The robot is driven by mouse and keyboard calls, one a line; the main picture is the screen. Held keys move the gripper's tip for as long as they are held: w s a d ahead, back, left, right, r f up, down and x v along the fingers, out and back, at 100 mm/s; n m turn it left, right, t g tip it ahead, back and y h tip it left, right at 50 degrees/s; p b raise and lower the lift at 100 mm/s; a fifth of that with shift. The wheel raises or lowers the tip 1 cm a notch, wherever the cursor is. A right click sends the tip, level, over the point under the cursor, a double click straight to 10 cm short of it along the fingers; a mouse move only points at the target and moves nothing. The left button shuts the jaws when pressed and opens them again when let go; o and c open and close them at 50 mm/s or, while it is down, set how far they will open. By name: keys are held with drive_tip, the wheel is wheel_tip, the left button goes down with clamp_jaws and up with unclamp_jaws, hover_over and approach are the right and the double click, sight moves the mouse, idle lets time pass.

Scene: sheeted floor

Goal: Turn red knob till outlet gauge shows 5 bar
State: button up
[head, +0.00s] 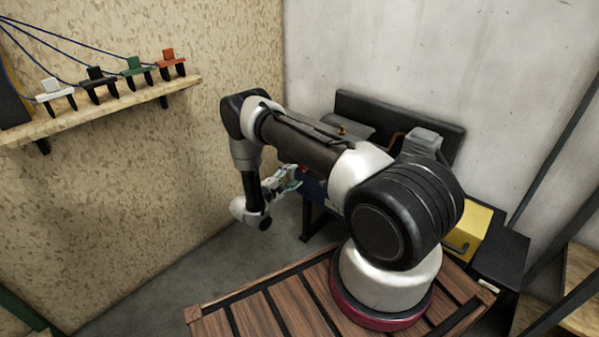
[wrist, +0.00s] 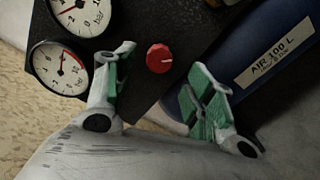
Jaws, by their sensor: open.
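The red knob (wrist: 159,58) shows in the wrist view on a dark panel, a pale pointer mark on its right side. It appears between the fingertips of my gripper (wrist: 163,72), which is open with green-padded fingers; no contact is visible. I cannot tell which is the outlet gauge. In the head view my gripper (head: 285,181) is small, beside the dark bench.
A dark blue cylinder labelled AIR 100 L (wrist: 235,62) lies right of the knob, close to the right finger. In the head view, a wall shelf (head: 100,110) holds several coloured clips with cables. A yellow box (head: 470,232) stands at the right.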

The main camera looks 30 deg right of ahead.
drive_tip(key=v, duration=0.6)
idle(0.3)
